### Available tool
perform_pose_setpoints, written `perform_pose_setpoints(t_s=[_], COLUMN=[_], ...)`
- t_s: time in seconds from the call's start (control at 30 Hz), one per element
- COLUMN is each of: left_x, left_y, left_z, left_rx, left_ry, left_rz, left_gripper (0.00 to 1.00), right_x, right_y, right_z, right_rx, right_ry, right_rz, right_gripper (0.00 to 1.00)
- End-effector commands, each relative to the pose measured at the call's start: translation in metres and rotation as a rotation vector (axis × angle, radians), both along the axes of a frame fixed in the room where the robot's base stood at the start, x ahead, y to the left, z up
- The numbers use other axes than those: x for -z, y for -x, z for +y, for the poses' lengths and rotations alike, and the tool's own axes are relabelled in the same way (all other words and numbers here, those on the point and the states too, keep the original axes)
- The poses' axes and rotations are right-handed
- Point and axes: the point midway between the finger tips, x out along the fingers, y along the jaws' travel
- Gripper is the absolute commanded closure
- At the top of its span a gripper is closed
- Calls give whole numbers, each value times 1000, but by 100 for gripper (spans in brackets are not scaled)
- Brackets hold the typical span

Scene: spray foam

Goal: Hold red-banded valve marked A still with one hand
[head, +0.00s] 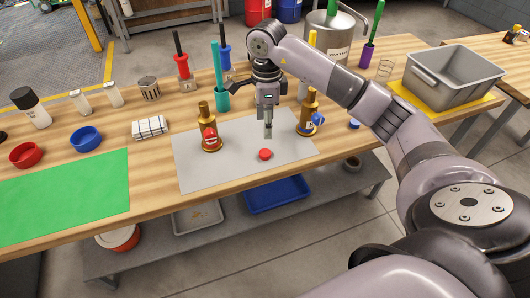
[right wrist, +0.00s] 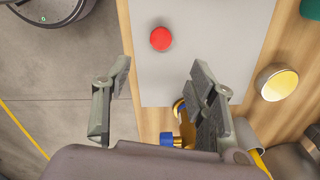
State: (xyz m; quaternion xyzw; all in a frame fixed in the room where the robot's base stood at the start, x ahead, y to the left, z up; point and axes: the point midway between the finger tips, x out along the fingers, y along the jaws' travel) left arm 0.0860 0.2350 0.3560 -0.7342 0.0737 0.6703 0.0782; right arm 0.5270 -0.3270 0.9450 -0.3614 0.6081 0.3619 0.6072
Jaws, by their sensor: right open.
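The red-banded brass valve (head: 209,138) stands upright on the grey mat's left part, its red part facing the front; I cannot read a letter on it. A blue-banded brass valve (head: 307,112) stands at the mat's right end. It shows in the right wrist view with its blue knob (right wrist: 170,139), partly hidden by a finger. My right gripper (head: 267,132) points down between the two valves, apart from the red-banded one. Its fingers (right wrist: 162,80) are spread and hold nothing. The red-banded valve is not recognisable in the right wrist view. My left gripper is not in view.
A red cap (head: 264,154) lies on the grey mat (head: 205,172); it also shows in the right wrist view (right wrist: 161,39). A teal holder (head: 221,98) stands behind the mat. A striped cloth (head: 149,127) and a green mat (head: 65,183) lie to the left. A grey bin (head: 455,75) is at right.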

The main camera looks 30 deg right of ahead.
Motion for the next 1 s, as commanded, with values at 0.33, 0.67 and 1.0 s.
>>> perform_pose_setpoints(t_s=[0.33, 0.67, 1.0], left_x=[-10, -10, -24], left_y=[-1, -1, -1], left_z=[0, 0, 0], left_rx=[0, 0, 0], left_ry=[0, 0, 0], left_rz=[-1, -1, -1], left_gripper=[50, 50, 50], right_x=[57, 62, 97], right_y=[0, 0, -1], right_z=[1, 0, 3], right_rx=[1, 0, 1], right_ry=[0, 0, -3], right_rz=[1, -1, 3], right_gripper=[48, 48, 48])
